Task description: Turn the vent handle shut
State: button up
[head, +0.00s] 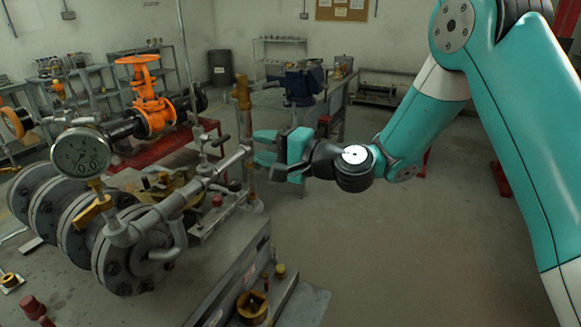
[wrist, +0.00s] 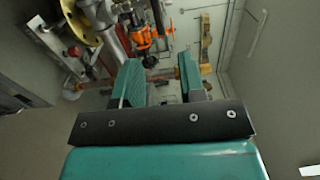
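A small dark lever (head: 221,140) sits on the fitting of the slanted grey pipe (head: 215,172); it looks like the vent handle, but I cannot tell for certain. My gripper (head: 262,146) is to the right of this lever, close to the upright brown pipe (head: 243,105). Its teal fingers point left toward the pipework, with a gap between them. In the wrist view my gripper (wrist: 160,68) also shows its two fingers apart. No handle is clearly held between them there. Whether a finger touches the brown pipe cannot be told.
A pressure gauge (head: 81,154) with a yellow lever (head: 93,211) below stands by grey flanges (head: 128,262) at left. An orange gate valve (head: 148,100) is behind. A workbench with a blue vise (head: 304,83) stands at the back. The floor (head: 400,250) at right is clear.

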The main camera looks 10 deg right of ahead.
jog(key=b+v, duration=0.1)
jog(key=v, duration=0.5)
jog(key=shift+b, duration=0.35)
jog(key=shift+s, duration=0.1)
jog(key=s+a+n+g+h, duration=0.25)
jog(key=s+n+g, duration=0.35)
jog(key=s, duration=0.4)
jog(key=s+a+n+g+h, duration=0.1)
jog(key=s+n+g+h, duration=0.25)
jog(key=s+n, duration=0.5)
jog(key=s+d+f+g+h, duration=0.1)
jog(key=s+d+h, duration=0.3)
jog(key=s+d, duration=0.3)
jog(key=shift+s+f, duration=0.25)
jog(key=shift+s, duration=0.35)
jog(key=shift+g, duration=0.25)
